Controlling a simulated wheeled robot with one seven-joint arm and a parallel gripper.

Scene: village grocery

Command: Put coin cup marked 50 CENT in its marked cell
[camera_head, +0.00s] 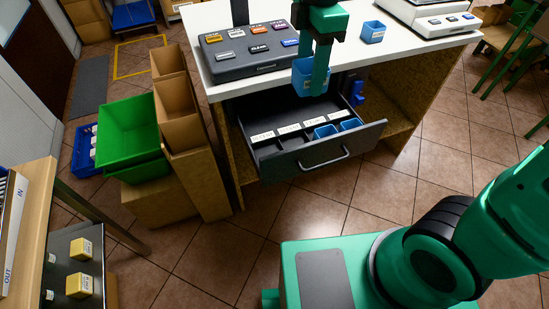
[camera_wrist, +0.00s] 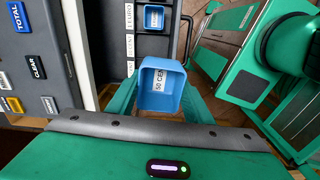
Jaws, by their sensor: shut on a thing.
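My gripper (camera_head: 319,76) is shut on a blue coin cup (camera_head: 303,80) and holds it above the open drawer (camera_head: 283,161). In the wrist view the cup (camera_wrist: 173,101) sits between the green fingers, with a white "50 CENT" label (camera_wrist: 157,80) showing inside. The drawer has several cells with white label strips (camera_head: 290,130), too small to read surely in the head view. Two blue cups, one here (camera_head: 325,131) and one to its right (camera_head: 350,125), stand in the front right cells. The front left cells look empty. The held cup and fingers hide part of the drawer's back.
The cash register keypad (camera_head: 250,62) stands on the white counter left of my gripper. Another blue cup (camera_head: 373,36) stands on the counter, near a scale (camera_head: 440,22). Cardboard boxes (camera_head: 179,118) and green crates (camera_head: 128,135) stand left of the drawer.

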